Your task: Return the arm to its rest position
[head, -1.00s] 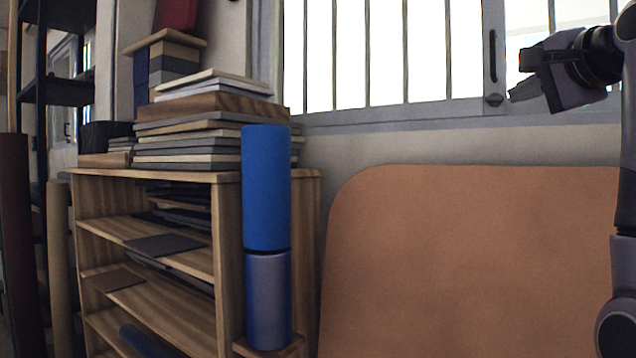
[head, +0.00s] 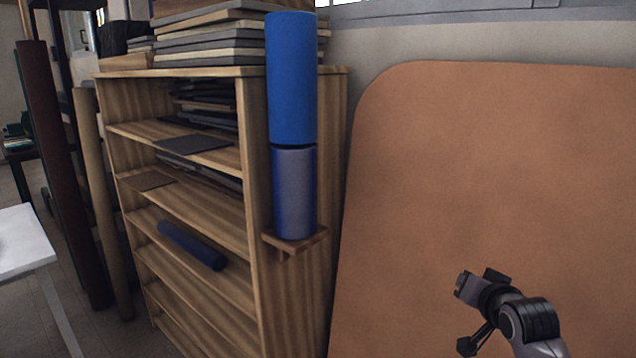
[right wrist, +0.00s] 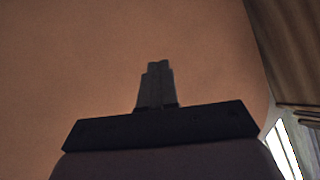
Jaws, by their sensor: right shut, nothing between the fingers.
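My right arm comes in at the lower right of the head view, and its dark gripper (head: 464,285) points left in front of a large brown panel (head: 490,170). In the right wrist view the two fingers of my right gripper (right wrist: 157,68) are together with nothing between them. The brown panel (right wrist: 110,50) fills most of that view behind them, and I see no contact. My left arm and gripper are not in view.
A wooden shelf unit (head: 297,290) stands left of the panel, with stacked boards (head: 205,45) on top. A blue roll (head: 290,80) stands above a grey-blue one (head: 294,190) on its side bracket. A dark blue roll (head: 192,245) lies on a shelf. A white surface (head: 22,240) is far left.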

